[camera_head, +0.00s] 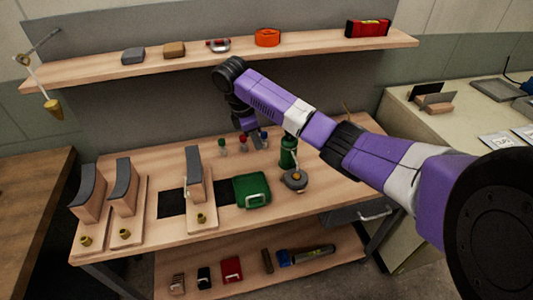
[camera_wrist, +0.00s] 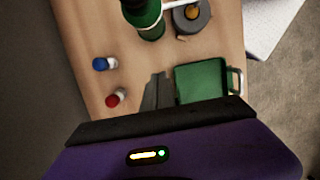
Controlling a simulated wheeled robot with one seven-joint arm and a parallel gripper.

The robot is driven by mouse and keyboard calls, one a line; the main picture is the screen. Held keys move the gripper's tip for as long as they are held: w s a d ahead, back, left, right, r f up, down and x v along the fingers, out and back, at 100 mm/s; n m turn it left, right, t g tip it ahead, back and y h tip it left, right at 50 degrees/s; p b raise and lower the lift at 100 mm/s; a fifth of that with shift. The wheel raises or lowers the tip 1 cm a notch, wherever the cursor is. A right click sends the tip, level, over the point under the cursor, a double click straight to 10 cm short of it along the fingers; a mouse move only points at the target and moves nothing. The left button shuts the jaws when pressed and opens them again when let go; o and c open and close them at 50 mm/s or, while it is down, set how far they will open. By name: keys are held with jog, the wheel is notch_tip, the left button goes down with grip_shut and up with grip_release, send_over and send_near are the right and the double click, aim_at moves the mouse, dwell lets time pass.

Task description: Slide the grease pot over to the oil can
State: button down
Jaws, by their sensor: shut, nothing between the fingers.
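The grease pot (camera_head: 294,181) is a round grey pot with a yellowish knob on top, standing on the workbench near its right front. The green oil can (camera_head: 288,153) stands upright just behind it. In the wrist view the pot (camera_wrist: 191,19) is right of the oil can (camera_wrist: 144,14), with a narrow strip of bench seeming to show between them; the top edge cuts both off. My gripper (camera_head: 257,143) is shut and empty, pointing down over the bench left of the oil can. Its fingers also show in the wrist view (camera_wrist: 157,91), apart from both.
A green case (camera_head: 252,190) lies left of the pot. Small bottles with red (camera_head: 243,143) and blue caps (camera_wrist: 101,64) stand near my gripper. Blocks on wooden boards (camera_head: 196,175) fill the left bench. A shelf (camera_head: 220,53) runs above the back.

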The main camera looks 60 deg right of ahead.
jog(key=x, duration=0.9)
jog(key=shift+f, duration=0.1)
jog(key=shift+s+d+f+p, duration=0.15)
jog(key=shift+s+d+p, duration=0.2)
jog(key=shift+s+d, duration=0.8)
jog(key=shift+s+d+f, duration=0.1)
jog(key=shift+s+d, duration=0.15)
jog(key=shift+s, duration=0.15)
jog(key=s+d+p, duration=0.1)
jog(key=s+d, duration=0.2)
jog(key=s, duration=0.1)
jog(key=s+d+p, duration=0.2)
jog(key=s+d, duration=0.1)
jog(key=s+d+p, duration=0.1)
jog(key=s+d, duration=0.3)
jog(key=shift+s, duration=0.35)
